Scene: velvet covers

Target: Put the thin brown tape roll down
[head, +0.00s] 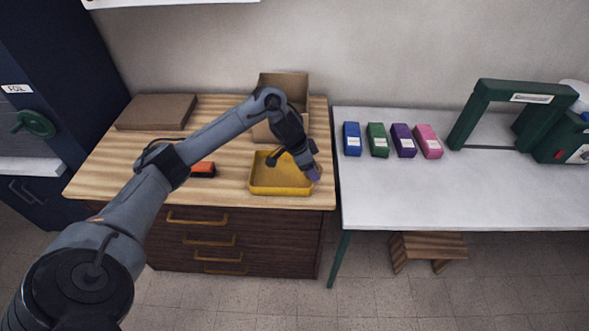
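My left arm reaches in from the lower left across the wooden-topped cabinet. My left gripper (292,166) is over the yellow tray (281,190), with one fingertip above the tray's inside and the other near its right rim. The fingers look spread apart, and I see nothing between them. I cannot make out a thin brown tape roll anywhere; the arm and gripper hide part of the tray and the wooden top. My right gripper is not in view.
An open cardboard box (285,82) stands behind the tray, and a flat brown box (157,112) lies back left. An orange and black object (203,169) lies left of the tray. Several coloured packs (378,140) and a green machine (520,100) stand on the white table (450,195).

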